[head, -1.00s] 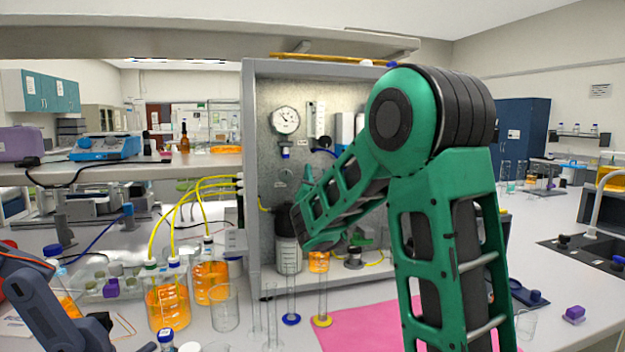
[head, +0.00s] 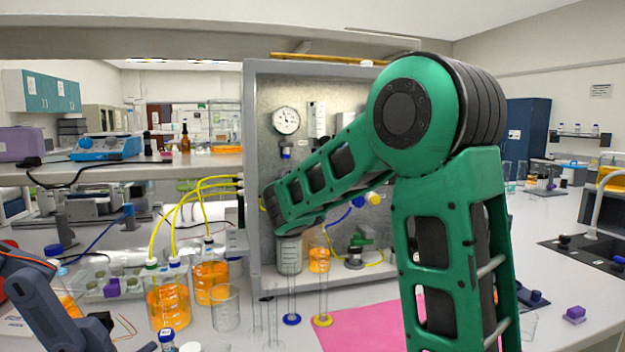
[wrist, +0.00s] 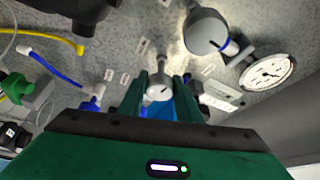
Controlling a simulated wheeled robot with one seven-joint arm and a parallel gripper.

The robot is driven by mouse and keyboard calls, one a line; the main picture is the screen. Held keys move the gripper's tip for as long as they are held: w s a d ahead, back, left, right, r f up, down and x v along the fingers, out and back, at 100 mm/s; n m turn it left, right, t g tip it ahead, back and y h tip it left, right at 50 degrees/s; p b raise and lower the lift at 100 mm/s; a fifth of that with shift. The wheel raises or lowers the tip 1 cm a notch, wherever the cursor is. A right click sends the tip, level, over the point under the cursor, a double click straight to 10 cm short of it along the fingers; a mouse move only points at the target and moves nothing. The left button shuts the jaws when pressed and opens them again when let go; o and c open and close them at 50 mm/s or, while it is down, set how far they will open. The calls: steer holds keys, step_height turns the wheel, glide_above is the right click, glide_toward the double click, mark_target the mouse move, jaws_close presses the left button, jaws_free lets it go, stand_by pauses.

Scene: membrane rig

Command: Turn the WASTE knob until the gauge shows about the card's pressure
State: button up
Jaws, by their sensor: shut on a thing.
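The round white pressure gauge (head: 286,120) is at the upper left of the metal panel in the head view. It also shows at the right of the wrist view (wrist: 268,72), too small to read surely. In the wrist view, my gripper (wrist: 160,88) has its two green fingers on either side of a small grey knob (wrist: 158,90) and is shut on it. Its label is not legible, so I cannot confirm from writing that it is the WASTE knob. In the head view my arm hides the gripper and this knob. I cannot make out the pressure card.
A larger grey round body (wrist: 206,32) juts from the panel near the fingers in the wrist view. Blue (wrist: 52,66) and yellow tubing runs at the left. Flasks of orange liquid (head: 168,305) and tall glass cylinders (head: 322,285) stand on the bench below the panel.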

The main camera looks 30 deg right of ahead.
steer(key=shift+f+m, duration=0.1)
steer(key=shift+m, duration=0.5)
steer(key=o, duration=1)
steer(key=shift+o, duration=0.2)
steer(key=shift+s+a, duration=0.35)
steer(key=v, duration=0.9)
steer(key=shift+s+a, duration=0.25)
stand_by(1.5)
